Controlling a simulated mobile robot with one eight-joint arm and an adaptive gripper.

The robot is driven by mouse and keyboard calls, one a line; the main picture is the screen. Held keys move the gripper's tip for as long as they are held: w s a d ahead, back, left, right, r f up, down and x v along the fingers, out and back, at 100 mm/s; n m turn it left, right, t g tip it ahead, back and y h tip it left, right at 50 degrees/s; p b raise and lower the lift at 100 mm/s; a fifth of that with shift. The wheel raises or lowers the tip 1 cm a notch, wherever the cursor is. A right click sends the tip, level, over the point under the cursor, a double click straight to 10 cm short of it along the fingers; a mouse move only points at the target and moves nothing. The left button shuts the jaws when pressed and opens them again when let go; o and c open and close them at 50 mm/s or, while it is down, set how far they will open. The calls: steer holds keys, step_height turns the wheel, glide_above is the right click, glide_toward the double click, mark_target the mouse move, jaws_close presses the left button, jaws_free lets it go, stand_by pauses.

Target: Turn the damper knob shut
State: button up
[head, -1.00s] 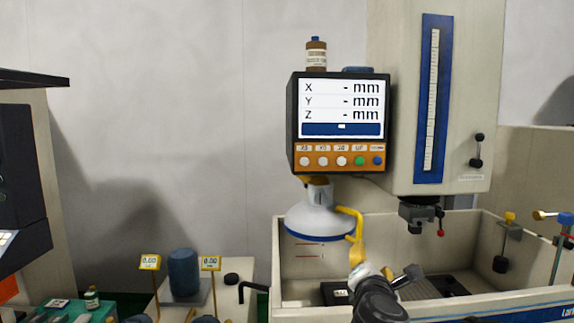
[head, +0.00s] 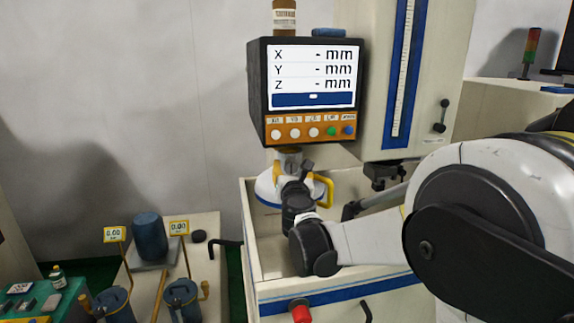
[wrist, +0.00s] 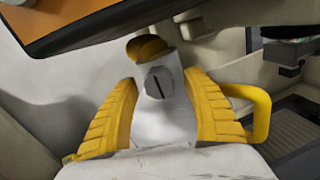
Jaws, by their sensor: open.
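The damper knob (wrist: 158,82) is a grey hexagonal knob with a dark slot, on the white neck of a hood (wrist: 160,130). The slot stands nearly upright, slightly tilted. In the head view the white hood (head: 266,188) hangs below the display, and my wrist and gripper cover the knob. My gripper (wrist: 160,85) is open, with one yellow ribbed finger on each side of the neck and knob. Gaps show between the fingers and the knob; I cannot tell whether the fingertips reach its depth.
A yellow handle (wrist: 262,115) stands right of the right finger. The machine's tank (head: 262,265) lies below. A bench with a blue cylinder (head: 148,241) is at lower left.

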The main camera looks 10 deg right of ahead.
steer(key=shift+w, duration=0.6)
steer(key=c, duration=1.2)
